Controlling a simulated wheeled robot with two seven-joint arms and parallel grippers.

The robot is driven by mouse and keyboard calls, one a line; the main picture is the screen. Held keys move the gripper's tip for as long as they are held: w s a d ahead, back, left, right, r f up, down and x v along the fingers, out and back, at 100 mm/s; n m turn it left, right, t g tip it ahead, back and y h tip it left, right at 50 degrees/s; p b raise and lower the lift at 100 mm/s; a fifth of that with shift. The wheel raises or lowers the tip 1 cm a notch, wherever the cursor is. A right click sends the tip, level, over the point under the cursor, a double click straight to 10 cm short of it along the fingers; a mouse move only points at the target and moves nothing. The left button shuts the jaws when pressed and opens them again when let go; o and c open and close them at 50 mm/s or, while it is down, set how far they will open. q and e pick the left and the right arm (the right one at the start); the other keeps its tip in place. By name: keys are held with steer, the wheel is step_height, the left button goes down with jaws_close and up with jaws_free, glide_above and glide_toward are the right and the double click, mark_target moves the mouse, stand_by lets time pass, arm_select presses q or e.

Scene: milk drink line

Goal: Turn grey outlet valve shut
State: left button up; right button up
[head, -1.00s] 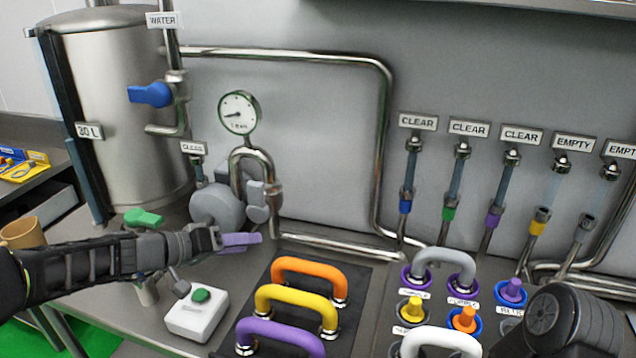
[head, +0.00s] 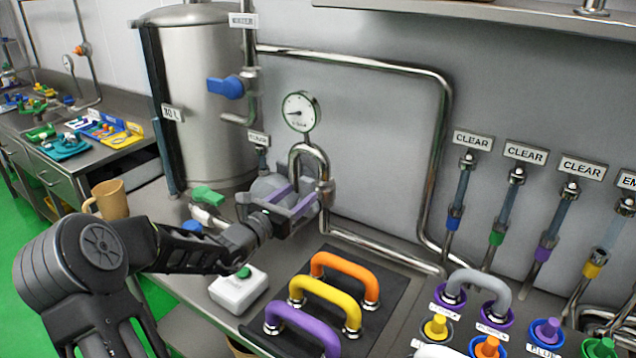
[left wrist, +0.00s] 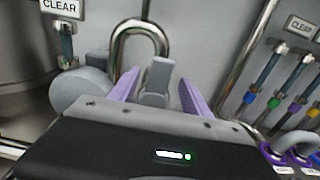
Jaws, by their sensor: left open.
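The grey outlet valve lever (left wrist: 158,75) stands upright in front of the curved steel pipe in the left wrist view. My left gripper (left wrist: 159,86) is open, with one purple finger on each side of the lever and visible gaps between them. In the head view, my left gripper (head: 293,200) reaches to the foot of the bent pipe (head: 324,168), beside the grey pump body (head: 265,186), and largely hides the lever. Whether the fingers touch the valve cannot be seen. My right gripper is out of view.
A pressure gauge (head: 300,112) stands above the pipe. A white box with a green button (head: 240,289) lies below my left arm. Orange (head: 345,268), yellow and purple hose handles lie to the right. A blue valve handle (head: 226,87) is on the tank's pipe.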

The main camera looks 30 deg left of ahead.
mark_target(314, 182)
arm_select(q)
steer(key=w+p, duration=0.1)
steer(key=w, duration=0.6)
steer(key=shift+w+a, duration=0.1)
steer(key=shift+w, duration=0.3)
jaws_close()
stand_by(1.1)
